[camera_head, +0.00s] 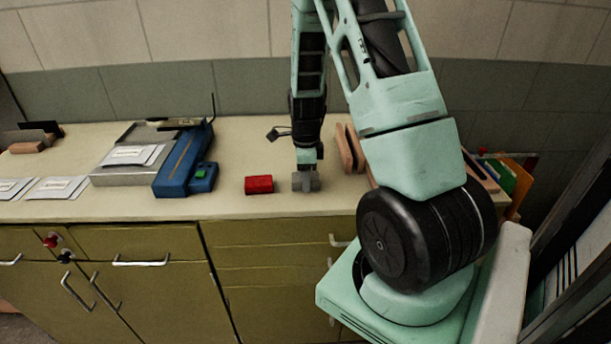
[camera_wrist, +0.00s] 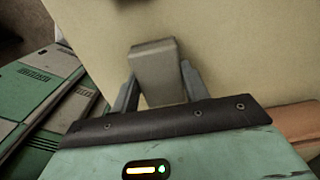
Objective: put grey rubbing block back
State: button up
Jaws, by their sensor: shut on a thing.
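The grey rubbing block (camera_head: 299,182) is at the front of the worktop, just right of a red block (camera_head: 259,184). It also shows in the wrist view (camera_wrist: 156,70), between the two fingers. My gripper (camera_head: 308,178) points down and is shut on the grey block. In the wrist view my gripper (camera_wrist: 158,84) has a finger on each side of the block. I cannot tell whether the block touches the worktop or is just above it.
Drawers (camera_head: 270,255) are below the front edge.

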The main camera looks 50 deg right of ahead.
jog(key=shift+f, duration=0.1)
jog(key=o, duration=1)
jog(key=shift+o, duration=0.2)
notch_tip(320, 180, up, 12)
jog(key=w+a+r+n, duration=0.1)
jog(key=w+a+n, duration=0.1)
jog(key=a+n, duration=0.85)
jog(key=s+a+r+n+y, duration=0.1)
jog(key=s+a+r+n, duration=0.15)
jog(key=a+n, duration=0.9)
jog(key=s+a+n, duration=1.3)
jog(key=s+a, duration=0.3)
jog(key=a, duration=0.2)
jog(key=shift+s+a+f+n+b, duration=0.25)
jog(key=shift+s+a+n+b, duration=0.05)
jog(key=shift+s+n+b, duration=0.1)
